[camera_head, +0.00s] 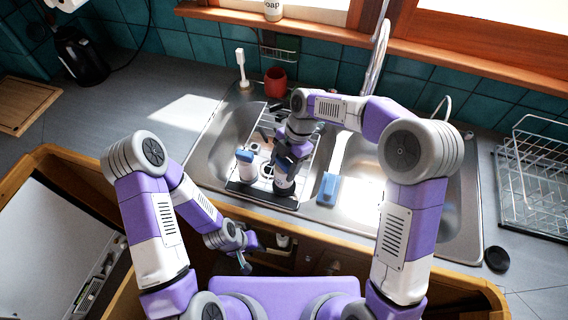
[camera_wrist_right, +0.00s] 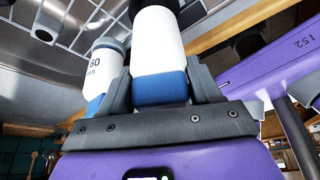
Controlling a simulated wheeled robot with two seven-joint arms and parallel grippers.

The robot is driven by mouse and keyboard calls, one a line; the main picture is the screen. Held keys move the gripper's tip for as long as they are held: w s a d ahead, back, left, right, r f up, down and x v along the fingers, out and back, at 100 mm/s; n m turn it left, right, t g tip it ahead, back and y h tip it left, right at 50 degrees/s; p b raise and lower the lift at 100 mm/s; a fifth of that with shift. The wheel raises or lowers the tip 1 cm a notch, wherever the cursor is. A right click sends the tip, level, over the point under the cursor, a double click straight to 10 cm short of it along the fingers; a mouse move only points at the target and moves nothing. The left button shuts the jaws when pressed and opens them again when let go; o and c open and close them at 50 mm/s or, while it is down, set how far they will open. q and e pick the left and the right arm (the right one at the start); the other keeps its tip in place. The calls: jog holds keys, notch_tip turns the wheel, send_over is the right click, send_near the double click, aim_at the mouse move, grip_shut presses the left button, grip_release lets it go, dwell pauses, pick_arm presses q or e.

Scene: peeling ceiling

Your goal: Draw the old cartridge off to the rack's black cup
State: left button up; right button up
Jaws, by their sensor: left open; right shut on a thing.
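My right gripper (camera_head: 284,168) is shut on a white cartridge with a blue end (camera_wrist_right: 158,55), over the rack (camera_head: 262,194) in the sink. A dark round piece, possibly the black cup (camera_wrist_right: 152,4), shows at the cartridge's far end in the right wrist view; I cannot tell whether the cartridge sits in it. A second white cartridge with a blue top (camera_head: 248,172) stands upright on the rack to the left; it also shows in the right wrist view (camera_wrist_right: 103,62), with a printed label. My left gripper (camera_head: 245,264) is open and empty in front of the counter, away from the rack.
A blue sponge-like block (camera_head: 328,189) lies on the sink divider, right of the rack. A red pot (camera_head: 275,82) and a white brush (camera_head: 242,68) stand behind the sink. A wire dish rack (camera_head: 540,175) is at far right. The left counter is mostly clear.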

jog(key=shift+f+b, duration=0.55)
jog(key=shift+f, duration=0.15)
jog(key=shift+f, duration=0.15)
jog(key=o, duration=1.4)
jog(key=v, duration=0.7)
jog(key=shift+p+v, duration=0.5)
jog(key=shift+v, duration=0.25)
jog(key=shift+s+a+r+p, duration=0.15)
jog(key=shift+r+p, duration=1.1)
jog(key=shift+r, duration=0.35)
